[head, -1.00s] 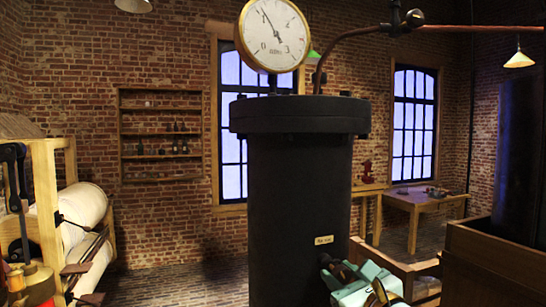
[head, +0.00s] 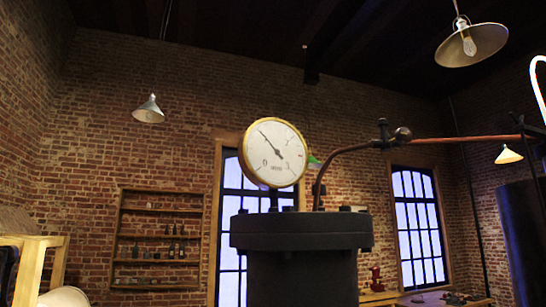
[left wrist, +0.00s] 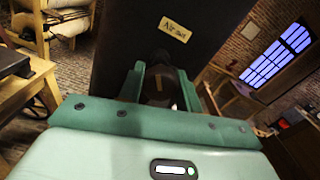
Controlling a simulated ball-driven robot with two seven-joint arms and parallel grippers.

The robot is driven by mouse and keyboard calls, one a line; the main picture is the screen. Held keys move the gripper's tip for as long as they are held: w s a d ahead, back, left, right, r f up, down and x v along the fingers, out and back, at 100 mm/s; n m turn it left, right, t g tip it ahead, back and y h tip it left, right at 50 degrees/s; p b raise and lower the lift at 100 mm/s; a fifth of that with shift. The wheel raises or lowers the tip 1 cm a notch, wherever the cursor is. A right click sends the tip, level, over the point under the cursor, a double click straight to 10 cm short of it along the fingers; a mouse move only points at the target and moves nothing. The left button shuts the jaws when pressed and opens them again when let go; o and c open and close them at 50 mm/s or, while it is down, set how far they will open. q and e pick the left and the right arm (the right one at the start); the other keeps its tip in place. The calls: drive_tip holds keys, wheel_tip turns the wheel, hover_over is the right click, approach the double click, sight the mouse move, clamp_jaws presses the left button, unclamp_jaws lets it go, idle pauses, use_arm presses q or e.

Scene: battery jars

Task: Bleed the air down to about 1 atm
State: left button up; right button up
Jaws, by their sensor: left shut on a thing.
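The round brass-rimmed pressure gauge (head: 273,153) stands above the lid of the black cylinder (head: 300,232) in the head view. Its white dial shows 0, 2 and 3, and its needle points to the upper left, close to where 1 sits. In the left wrist view, my green left gripper (left wrist: 160,86) is shut on a dark brown valve handle (left wrist: 157,88) at the cylinder's side. A cream label reading "Air out" (left wrist: 174,29) is just above it. My fingers hide part of the handle. The left gripper is outside the head view, and my right gripper is in neither view.
A copper pipe (head: 465,140) runs right from the cylinder's lid past a dark joint. Shelves (head: 157,235) with bottles hang on the brick wall. In the left wrist view, wooden furniture (left wrist: 28,92) stands left of the gripper.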

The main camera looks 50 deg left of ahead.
use_arm(q)
drive_tip(key=m+p, duration=0.5)
drive_tip(key=p, duration=0.2)
drive_tip(key=shift+r+m, duration=0.2)
drive_tip(key=shift+m, duration=0.2)
drive_tip(key=shift+m+p, duration=0.3)
drive_tip(key=shift+p, duration=0.1)
drive_tip(key=shift+f+m, duration=0.25)
drive_tip(key=shift+m, duration=0.05)
drive_tip(key=o, duration=1.1)
drive_tip(key=shift+o, duration=0.2)
drive_tip(key=v, duration=0.5)
